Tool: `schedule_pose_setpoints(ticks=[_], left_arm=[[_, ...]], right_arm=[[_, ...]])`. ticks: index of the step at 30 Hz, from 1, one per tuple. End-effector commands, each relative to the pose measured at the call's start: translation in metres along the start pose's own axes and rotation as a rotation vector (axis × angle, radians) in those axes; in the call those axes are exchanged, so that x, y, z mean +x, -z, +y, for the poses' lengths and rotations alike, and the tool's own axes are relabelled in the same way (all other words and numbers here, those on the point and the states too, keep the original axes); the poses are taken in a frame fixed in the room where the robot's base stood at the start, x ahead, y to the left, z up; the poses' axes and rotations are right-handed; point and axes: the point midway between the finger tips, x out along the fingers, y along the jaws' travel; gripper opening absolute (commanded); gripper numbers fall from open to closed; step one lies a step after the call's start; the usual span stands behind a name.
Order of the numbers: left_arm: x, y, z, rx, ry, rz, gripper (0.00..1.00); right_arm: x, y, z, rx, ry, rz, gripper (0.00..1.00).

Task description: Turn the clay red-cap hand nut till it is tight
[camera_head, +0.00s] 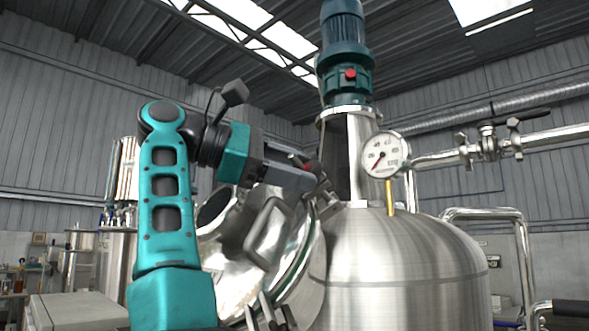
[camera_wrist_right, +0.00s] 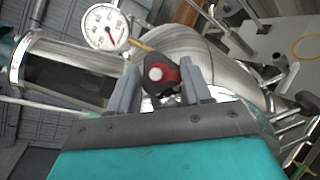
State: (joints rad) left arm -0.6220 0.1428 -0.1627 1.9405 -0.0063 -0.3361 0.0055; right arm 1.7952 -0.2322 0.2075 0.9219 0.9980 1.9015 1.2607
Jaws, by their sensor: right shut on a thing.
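The hand nut (camera_wrist_right: 163,74) shows in the right wrist view as a dark lobed knob with a red part and a pale round centre. My right gripper (camera_wrist_right: 160,85) is shut on it, one finger on each side. In the head view my right gripper (camera_head: 318,184) reaches the upper rim of the tilted round manway lid (camera_head: 240,262). A small bit of red shows by its fingers, and the fingers hide most of the nut there. The nut's thread and seat are hidden. My left gripper is not in view.
The steel tank (camera_head: 400,270) stands right of the lid, with a pressure gauge (camera_head: 386,155) close to my gripper. A teal motor (camera_head: 345,50) rises on a steel column (camera_head: 352,150). A pipe with a valve (camera_head: 488,145) runs right.

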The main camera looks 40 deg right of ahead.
Motion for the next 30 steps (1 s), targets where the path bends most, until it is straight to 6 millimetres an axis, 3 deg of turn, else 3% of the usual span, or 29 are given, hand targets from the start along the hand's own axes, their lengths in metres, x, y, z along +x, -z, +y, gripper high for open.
schedule_pose_setpoints(ticks=[15,30], left_arm=[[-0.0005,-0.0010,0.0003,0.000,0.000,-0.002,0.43],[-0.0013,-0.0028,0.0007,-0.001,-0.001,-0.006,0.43]], right_arm=[[-0.0007,-0.0008,0.0028,0.217,0.133,0.003,0.19],[-0.0001,-0.0006,0.0032,0.283,0.175,0.002,0.19]])
